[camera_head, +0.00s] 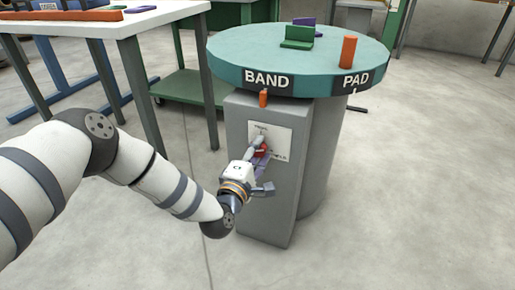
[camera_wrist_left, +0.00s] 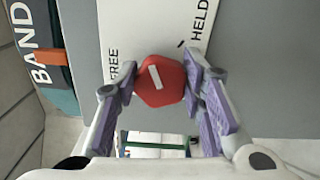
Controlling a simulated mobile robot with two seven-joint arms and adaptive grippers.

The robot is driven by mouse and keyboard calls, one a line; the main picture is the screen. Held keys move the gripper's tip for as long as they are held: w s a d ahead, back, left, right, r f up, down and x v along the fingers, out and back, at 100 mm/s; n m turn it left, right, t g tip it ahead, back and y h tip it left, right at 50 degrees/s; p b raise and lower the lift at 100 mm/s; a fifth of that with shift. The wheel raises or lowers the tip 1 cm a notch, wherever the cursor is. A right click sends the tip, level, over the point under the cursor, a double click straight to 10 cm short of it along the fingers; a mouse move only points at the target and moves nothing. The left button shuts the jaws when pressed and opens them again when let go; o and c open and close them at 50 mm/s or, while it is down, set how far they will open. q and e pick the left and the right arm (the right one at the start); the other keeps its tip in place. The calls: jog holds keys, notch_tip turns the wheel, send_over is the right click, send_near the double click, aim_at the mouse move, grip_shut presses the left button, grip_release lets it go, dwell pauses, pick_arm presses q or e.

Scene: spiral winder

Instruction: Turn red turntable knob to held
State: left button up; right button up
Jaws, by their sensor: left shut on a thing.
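The red turntable knob (camera_head: 261,151) sits on a white label plate on the front of the grey pedestal. In the left wrist view the six-sided knob (camera_wrist_left: 160,81) carries a white bar, running nearly up and down, tilted slightly. The word FREE (camera_wrist_left: 113,66) is at its left and HELD (camera_wrist_left: 201,20) at its upper right, with a black tick beside HELD. My left gripper (camera_head: 259,156) is shut on the knob, its purple-padded fingers on either side of it. The gripper partly hides the knob and plate in the head view. My right gripper is not in view.
The teal turntable (camera_head: 230,50) above carries an orange cylinder (camera_head: 348,52), a green bracket (camera_head: 297,38) and a purple piece behind it. A small orange peg (camera_head: 264,98) is below the BAND label. A white-topped table (camera_head: 150,18) stands at left. Floor at right is clear.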

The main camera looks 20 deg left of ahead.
pick_arm(q)
jog(key=m+p, duration=0.1)
jog(key=m, duration=0.4)
jog(key=shift+a+f+m+p, duration=0.1)
jog(key=shift+m+p, duration=0.2)
jog(key=shift+p, duration=0.05)
jog(key=m, duration=0.2)
jog(key=m+p, duration=0.1)
jog(key=m, duration=0.2)
jog(key=shift+a+f, duration=0.15)
jog(key=shift+f, duration=0.05)
jog(key=shift+m, duration=0.3)
jog(key=o, duration=1.1)
jog(key=shift+o, duration=0.2)
jog(key=shift+s, duration=0.1)
jog(key=s, duration=1.1)
jog(key=shift+s+a, duration=0.15)
jog(key=shift+s, duration=0.25)
